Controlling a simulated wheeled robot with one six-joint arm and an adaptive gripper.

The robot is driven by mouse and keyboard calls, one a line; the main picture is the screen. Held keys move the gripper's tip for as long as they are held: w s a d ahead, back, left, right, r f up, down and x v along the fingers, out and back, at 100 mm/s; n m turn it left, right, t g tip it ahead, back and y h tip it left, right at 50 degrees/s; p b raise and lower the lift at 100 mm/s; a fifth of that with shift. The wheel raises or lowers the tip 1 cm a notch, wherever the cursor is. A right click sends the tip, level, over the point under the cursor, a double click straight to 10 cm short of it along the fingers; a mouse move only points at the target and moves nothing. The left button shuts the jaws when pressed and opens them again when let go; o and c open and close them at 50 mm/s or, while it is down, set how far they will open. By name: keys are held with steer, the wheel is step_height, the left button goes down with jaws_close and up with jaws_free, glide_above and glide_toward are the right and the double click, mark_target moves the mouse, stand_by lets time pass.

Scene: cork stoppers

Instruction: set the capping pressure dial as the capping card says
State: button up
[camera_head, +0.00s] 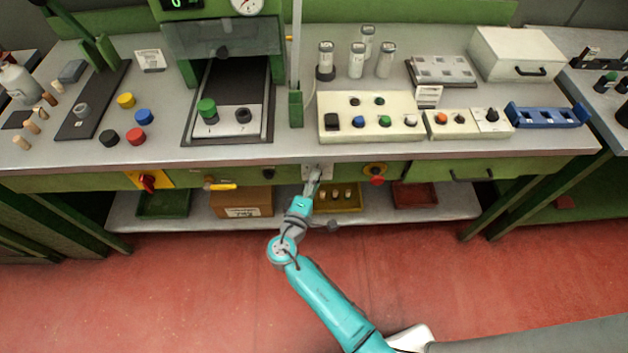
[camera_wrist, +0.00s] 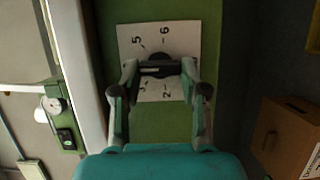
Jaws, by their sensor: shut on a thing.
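The pressure dial (camera_wrist: 160,58) is a black knob on a white plate (camera_wrist: 185,38) marked with numbers; 5, 6, 3 and 2 show in the wrist view. My gripper (camera_wrist: 160,72) is shut on the knob, one finger at each side. Which number the knob points at cannot be told. In the head view my gripper (camera_head: 314,178) is at the dial plate (camera_head: 309,169) on the green front panel below the bench top. Small white cards stand near the back left (camera_head: 149,60) and by the button box (camera_head: 429,96); their print is too small to read, so I cannot tell which is the capping card.
On the same panel are a red knob on yellow (camera_head: 148,182), a yellow-handled lever (camera_head: 222,186) and a red button (camera_head: 377,180). A lower shelf holds a cardboard box (camera_head: 241,201) and bins. A round gauge (camera_head: 247,6) is at the top. The red floor is clear.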

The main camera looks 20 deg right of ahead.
stand_by(0.4)
steer(key=o, duration=1.1)
steer(key=shift+o, duration=0.2)
steer(key=v, duration=1.2)
